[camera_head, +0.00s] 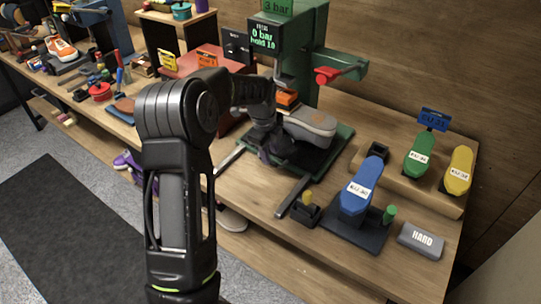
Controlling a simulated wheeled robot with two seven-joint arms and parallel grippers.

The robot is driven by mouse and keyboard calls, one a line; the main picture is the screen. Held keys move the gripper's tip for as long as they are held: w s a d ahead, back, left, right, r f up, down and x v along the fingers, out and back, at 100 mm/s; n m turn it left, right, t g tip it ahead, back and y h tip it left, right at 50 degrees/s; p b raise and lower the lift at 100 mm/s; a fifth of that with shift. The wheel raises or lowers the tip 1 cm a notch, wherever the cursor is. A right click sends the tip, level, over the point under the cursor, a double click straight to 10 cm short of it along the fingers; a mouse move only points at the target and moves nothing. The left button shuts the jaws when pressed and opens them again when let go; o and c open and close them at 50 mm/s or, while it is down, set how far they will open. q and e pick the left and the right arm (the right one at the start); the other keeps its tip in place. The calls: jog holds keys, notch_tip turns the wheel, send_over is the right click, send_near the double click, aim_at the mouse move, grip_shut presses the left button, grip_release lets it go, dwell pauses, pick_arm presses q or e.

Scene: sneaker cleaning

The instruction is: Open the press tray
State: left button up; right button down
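The green press (308,55) stands at the back of the bench, with a display reading 0 bar and a red handle (340,73) on its right. Two metal rails (293,197) stick out towards the front edge. My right gripper is out of view.
Blue (362,188), green (420,154) and yellow (458,170) labelled shoe forms stand at the right. A grey block marked HAND (421,240) lies near the right front edge. A red box (205,62) stands left of the press. Bare wood shows in front of the rails.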

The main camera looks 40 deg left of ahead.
pick_arm(q)
jog(key=shift+w+f, duration=0.15)
jog(key=shift+f, duration=0.6)
jog(key=shift+w+f, duration=0.1)
jog(key=shift+f, duration=0.6)
jog(key=shift+c, duration=0.5)
grip_shut()
